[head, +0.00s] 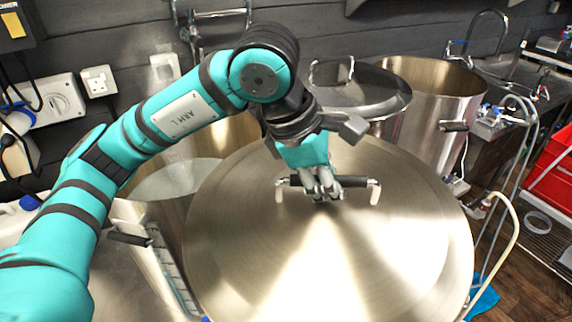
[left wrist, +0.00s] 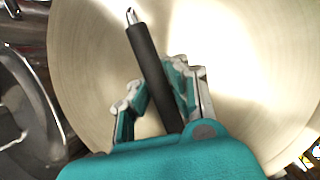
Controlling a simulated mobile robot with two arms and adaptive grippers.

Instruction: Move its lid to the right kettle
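A large round brushed-steel lid (head: 400,240) fills the lower middle of the head view and hides what is beneath it. Its dark bar handle (head: 294,181) has bent metal ends. My left gripper (head: 322,188) is at the middle of this handle, fingers pointing down. In the left wrist view the handle (left wrist: 148,50) runs between the fingers (left wrist: 155,90), which close around it. The right kettle (head: 450,105) stands at the back right, open, with its inside visible. My right gripper is not in view.
A middle kettle at the back wears its own lid (head: 365,97). An open kettle (head: 150,240) with pale contents stands at left, partly behind my arm. A sink with a tap (head: 490,40), hoses (head: 515,110) and a red crate (head: 553,170) are at right.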

